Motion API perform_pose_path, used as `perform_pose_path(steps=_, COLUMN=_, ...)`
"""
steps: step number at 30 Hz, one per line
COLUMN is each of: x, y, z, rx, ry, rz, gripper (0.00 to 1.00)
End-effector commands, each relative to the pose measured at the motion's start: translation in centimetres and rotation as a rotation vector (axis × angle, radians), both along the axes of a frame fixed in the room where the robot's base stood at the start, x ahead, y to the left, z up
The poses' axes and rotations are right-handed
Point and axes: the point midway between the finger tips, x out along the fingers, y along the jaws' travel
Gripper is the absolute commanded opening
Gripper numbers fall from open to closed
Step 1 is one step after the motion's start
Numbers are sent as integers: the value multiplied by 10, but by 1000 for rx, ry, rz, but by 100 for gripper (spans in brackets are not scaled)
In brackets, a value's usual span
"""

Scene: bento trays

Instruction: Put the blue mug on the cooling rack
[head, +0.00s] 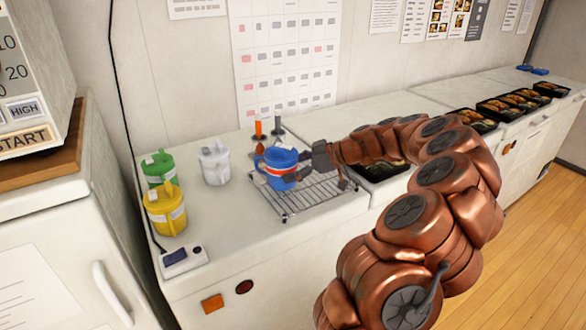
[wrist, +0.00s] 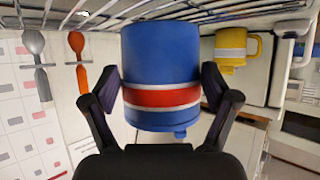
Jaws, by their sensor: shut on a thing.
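The blue mug (head: 275,172), with a red and white band, is upright over the back left part of the wire cooling rack (head: 325,192). My gripper (head: 303,168) reaches in from the right and is shut on it. In the wrist view the mug (wrist: 160,65) sits between both fingers (wrist: 160,97), which press its sides at the band. That view is upside down, with the rack wires (wrist: 90,12) at the top, close to the mug's base. Whether the base touches the wires I cannot tell.
A white mug (head: 215,165), a green mug (head: 158,172) and a yellow mug (head: 166,212) stand left of the rack. An orange spoon (head: 258,128) and a grey spoon (head: 277,128) are behind it. Black food trays (head: 470,122) line the counter at right.

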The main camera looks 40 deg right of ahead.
Motion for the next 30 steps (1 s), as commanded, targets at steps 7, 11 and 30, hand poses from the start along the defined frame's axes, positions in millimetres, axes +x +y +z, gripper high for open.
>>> perform_pose_path(steps=7, x=0, y=0, z=-3, rx=0, ry=-1, rz=-1, gripper=19)
perform_pose_path(steps=11, x=0, y=0, z=-4, rx=0, ry=-1, rz=-1, gripper=19)
perform_pose_path(steps=30, x=0, y=0, z=-7, rx=1, ry=-1, rz=0, gripper=100)
